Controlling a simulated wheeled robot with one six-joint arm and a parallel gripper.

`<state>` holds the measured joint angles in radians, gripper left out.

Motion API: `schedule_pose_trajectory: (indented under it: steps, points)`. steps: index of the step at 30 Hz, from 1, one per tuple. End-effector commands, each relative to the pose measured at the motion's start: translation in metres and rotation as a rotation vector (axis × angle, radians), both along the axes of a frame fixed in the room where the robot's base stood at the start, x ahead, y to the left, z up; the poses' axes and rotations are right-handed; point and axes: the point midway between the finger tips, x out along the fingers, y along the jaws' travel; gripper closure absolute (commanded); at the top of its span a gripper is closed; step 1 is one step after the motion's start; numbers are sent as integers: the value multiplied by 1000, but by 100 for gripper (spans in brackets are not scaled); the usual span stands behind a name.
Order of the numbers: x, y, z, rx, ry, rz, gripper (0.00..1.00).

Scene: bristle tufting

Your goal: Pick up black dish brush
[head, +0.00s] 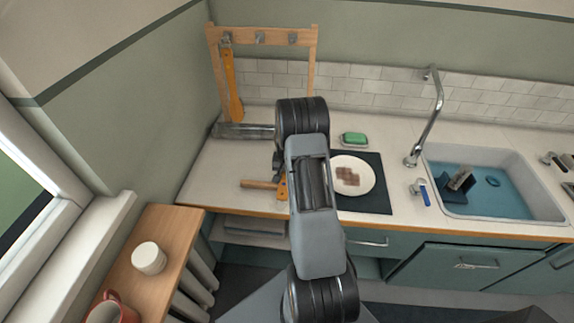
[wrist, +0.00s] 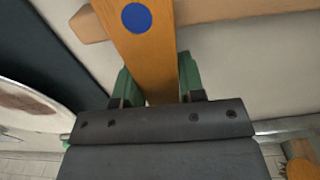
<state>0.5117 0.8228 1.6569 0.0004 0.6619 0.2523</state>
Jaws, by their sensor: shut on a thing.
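My gripper (wrist: 157,78) has its green fingers on both sides of an orange wooden handle (wrist: 143,50) with a blue dot, and is shut on it. In the head view the orange handle (head: 282,187) shows just left of my arm, over the counter. A dark part (head: 278,160) shows above it, but I cannot tell whether it is a black brush head or part of my gripper. My arm hides much of this spot.
A light wooden handle (head: 258,184) lies on the counter beside the held handle. A plate (head: 352,176) sits on a dark mat (head: 377,200) to the right. A rack (head: 262,30) with a hanging orange-handled tool (head: 231,88) stands behind. A water-filled sink (head: 500,200) is at right.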

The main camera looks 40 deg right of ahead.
Motion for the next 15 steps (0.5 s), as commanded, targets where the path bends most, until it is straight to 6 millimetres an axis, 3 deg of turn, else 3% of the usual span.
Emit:
schedule_pose_trajectory:
  steps: [8, 15]
  points:
    - [1, 0, 5, -1, -1, 0, 90]
    - [-3, 2, 37, -3, -4, 0, 90]
